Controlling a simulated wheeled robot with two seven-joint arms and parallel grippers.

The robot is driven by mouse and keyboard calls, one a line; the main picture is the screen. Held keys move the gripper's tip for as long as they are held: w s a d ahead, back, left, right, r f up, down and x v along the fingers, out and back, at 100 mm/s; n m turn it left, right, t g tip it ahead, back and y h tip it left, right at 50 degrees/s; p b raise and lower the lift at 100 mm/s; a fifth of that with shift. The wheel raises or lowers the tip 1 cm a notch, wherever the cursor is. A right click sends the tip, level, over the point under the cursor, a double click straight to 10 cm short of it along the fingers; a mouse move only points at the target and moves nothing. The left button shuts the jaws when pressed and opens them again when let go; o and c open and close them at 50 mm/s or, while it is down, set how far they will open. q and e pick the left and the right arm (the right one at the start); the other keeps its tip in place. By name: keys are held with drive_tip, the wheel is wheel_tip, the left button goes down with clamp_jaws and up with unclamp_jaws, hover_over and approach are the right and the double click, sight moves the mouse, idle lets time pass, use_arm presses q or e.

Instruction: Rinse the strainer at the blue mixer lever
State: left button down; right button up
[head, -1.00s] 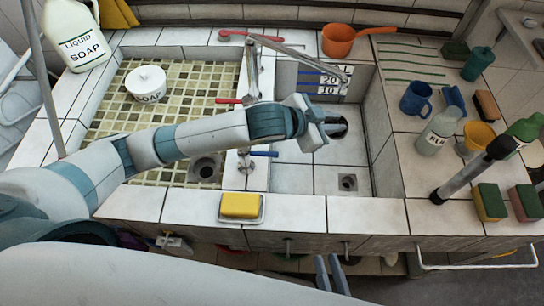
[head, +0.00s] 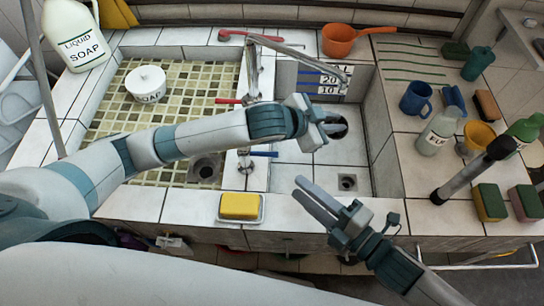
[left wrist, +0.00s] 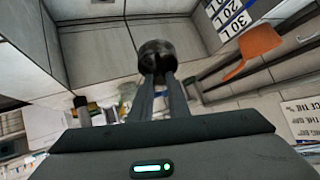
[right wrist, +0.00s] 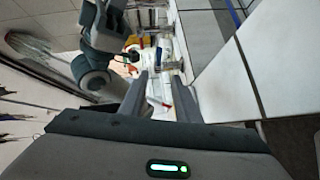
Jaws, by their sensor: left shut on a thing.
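The strainer (head: 341,130), a dark round piece, is at the tip of my left gripper (head: 331,124) over the right basin. My left gripper is shut on it, and it shows as a dark cup in the left wrist view (left wrist: 157,52). The blue mixer lever (head: 265,154) sticks out to the right from the divider between the basins. A metal spout (head: 300,53) reaches over the right basin; I see no water from it. My right gripper (head: 296,186) is open and empty over the front ledge, right of the yellow sponge.
A red lever (head: 228,101) is on the same divider. A yellow sponge (head: 240,206) sits in a dish on the front ledge. The right counter holds a blue mug (head: 416,99), bottles and sponges. An orange pan (head: 340,40) stands at the back. A drain (head: 347,183) shows in the right basin.

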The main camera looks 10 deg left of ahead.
sight(269, 156)
drive_tip(key=shift+w+d+r+n, duration=0.15)
drive_tip(key=shift+w+n, duration=0.25)
drive_tip(key=x, duration=1.2)
drive_tip(key=shift+w, duration=0.1)
clamp_jaws()
